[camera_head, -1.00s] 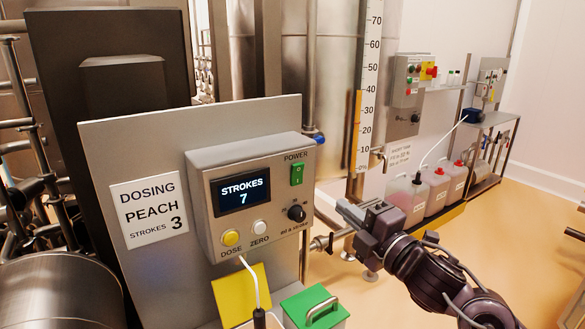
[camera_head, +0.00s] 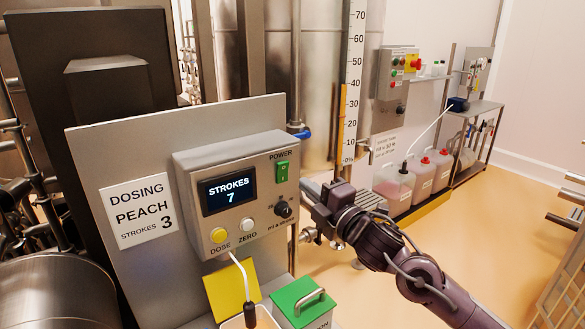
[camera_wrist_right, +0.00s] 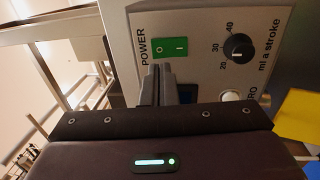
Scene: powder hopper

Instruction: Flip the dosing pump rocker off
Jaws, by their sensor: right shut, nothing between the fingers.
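The dosing pump control box (camera_head: 185,190) is mounted on a grey panel. Its green POWER rocker (camera_head: 281,171) is at the upper right of the box face. In the right wrist view the rocker (camera_wrist_right: 171,48) shows the marks O and I, just beyond my fingertips. My right gripper (camera_head: 306,190) is to the right of the box, a little below the rocker. In the right wrist view its fingers (camera_wrist_right: 161,72) are together and empty, and a gap to the rocker is hard to judge. The display (camera_head: 228,191) is lit and reads STROKES 7. My left gripper is not in view.
A dark knob (camera_head: 283,210), a yellow DOSE button (camera_head: 218,235) and a white ZERO button (camera_head: 246,224) share the box face. Below are a yellow plate (camera_head: 225,293) and a green-lidded container (camera_head: 292,297). Open floor lies to the right.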

